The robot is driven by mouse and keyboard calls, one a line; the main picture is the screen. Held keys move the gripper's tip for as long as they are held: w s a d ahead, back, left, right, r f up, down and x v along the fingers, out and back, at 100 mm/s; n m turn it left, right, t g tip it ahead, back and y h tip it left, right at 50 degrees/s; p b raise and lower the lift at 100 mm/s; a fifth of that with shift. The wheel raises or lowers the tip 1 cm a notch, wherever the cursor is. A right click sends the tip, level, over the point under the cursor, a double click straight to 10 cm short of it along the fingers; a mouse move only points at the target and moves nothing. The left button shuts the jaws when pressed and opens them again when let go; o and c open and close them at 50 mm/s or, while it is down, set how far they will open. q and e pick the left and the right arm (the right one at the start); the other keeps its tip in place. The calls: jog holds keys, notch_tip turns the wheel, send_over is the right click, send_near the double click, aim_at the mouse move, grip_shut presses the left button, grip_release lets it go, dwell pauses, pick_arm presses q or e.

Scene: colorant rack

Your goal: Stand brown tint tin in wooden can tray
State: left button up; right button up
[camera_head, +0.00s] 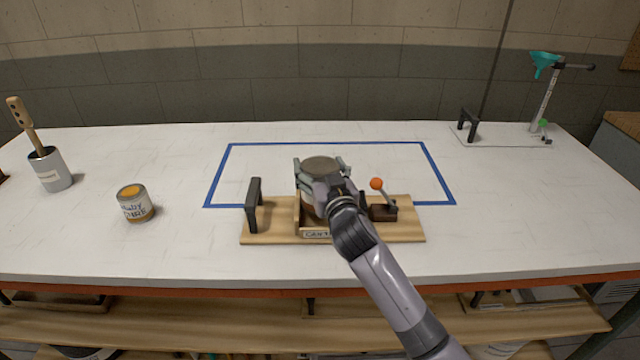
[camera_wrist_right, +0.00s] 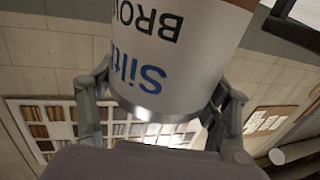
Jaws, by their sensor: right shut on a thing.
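The brown tint tin (camera_head: 320,164) is upright over the middle section of the wooden can tray (camera_head: 275,233). In the right wrist view the tin (camera_wrist_right: 165,55) shows a white label with blue and black lettering, part of it reading "BRO". My right gripper (camera_head: 322,178) is shut around the tin, with one finger on each side. The gripper and arm hide part of the tin and of the tray's middle, so I cannot tell whether the tin's base touches the tray floor. My left gripper is not in view.
The tray has a black handle (camera_head: 253,204) at left and an orange-knobbed lever (camera_head: 378,184) at right. A blue-outlined area (camera_head: 345,144) lies behind. A labelled can (camera_head: 135,205) and a brush cup (camera_head: 50,169) stand left. A funnel stand (camera_head: 546,95) is back right.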

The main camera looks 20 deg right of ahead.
notch_tip(320, 180, down, 4)
jog(key=shift+f, duration=0.1)
jog(key=shift+f+b, duration=0.1)
jog(key=shift+b, duration=0.2)
jog(key=o, duration=1.5)
jog(key=shift+s, duration=0.4)
jog(key=s+b, duration=0.1)
jog(key=s, duration=1)
jog(key=shift+s+a, duration=0.1)
jog(key=shift+s, duration=0.05)
